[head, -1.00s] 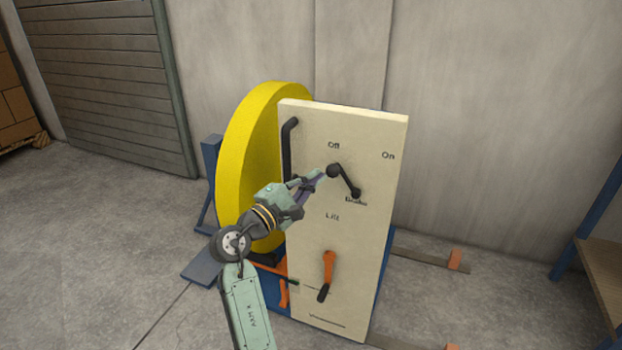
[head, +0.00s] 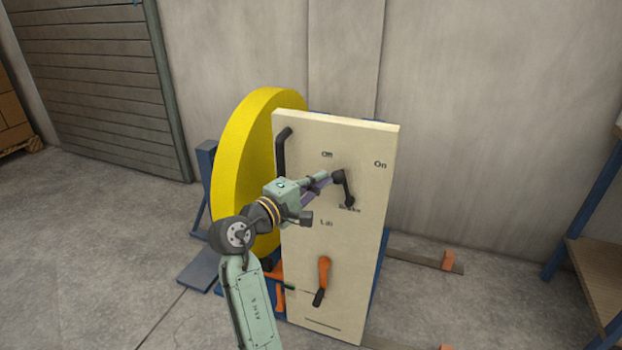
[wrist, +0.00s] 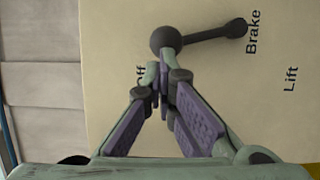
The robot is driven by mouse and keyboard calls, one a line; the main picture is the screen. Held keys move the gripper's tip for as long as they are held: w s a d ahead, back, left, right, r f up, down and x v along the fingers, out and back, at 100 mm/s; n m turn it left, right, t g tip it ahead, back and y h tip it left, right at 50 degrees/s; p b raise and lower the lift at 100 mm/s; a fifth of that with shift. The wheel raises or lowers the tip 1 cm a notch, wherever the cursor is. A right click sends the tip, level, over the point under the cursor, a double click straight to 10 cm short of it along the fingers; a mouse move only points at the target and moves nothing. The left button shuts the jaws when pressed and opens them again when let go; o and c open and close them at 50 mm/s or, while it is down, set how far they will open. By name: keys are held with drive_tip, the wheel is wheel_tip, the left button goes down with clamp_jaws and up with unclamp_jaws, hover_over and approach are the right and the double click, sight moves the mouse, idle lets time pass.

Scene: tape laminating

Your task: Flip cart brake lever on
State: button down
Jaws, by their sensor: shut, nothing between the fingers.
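The brake lever (head: 345,189) is a dark arm with a ball knob on the cream cart panel (head: 365,245). Its pivot is by the "Brake" label, and the knob points up and slightly left, between "Off" and "On" but nearer "Off". My gripper (head: 327,177) reaches in from the left, its tips at the left side of the knob. In the wrist view, the fingers (wrist: 163,72) are closed together with nothing between them. The ball knob (wrist: 166,40) is just past the tips, seemingly touching them. The lever arm runs right toward "Brake".
An orange lift lever (head: 322,278) hangs lower on the panel. A black handle (head: 281,150) is at its upper left. A large yellow roll (head: 232,165) stands behind. A blue shelf (head: 597,215) is at the right. The panel right of the lever is clear.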

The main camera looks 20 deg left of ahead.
sight(337, 176)
drive_tip(key=d+m, duration=0.1)
drive_tip(key=d+r+m+g+p, duration=0.1)
drive_tip(key=d, duration=0.1)
drive_tip(key=d+r+m+y+p, duration=0.1)
drive_tip(key=m, duration=0.1)
drive_tip(key=shift+d, duration=0.15)
drive_tip(key=shift+s+d+f+m+g+y+p, duration=0.1)
drive_tip(key=shift+d+m+g+y+p, duration=0.15)
drive_tip(key=shift+d+m, duration=0.45)
drive_tip(key=shift+w+d+f+m+g+y+p, duration=0.1)
drive_tip(key=shift+d+m+g+y+p, duration=0.2)
drive_tip(key=shift+d+m, duration=0.4)
drive_tip(key=shift+s+d+f+m+g+y+p, duration=0.15)
drive_tip(key=shift+d+m+y, duration=0.2)
drive_tip(key=shift+d+m, duration=0.35)
drive_tip(key=shift+d, duration=0.1)
drive_tip(key=shift+r, duration=0.2)
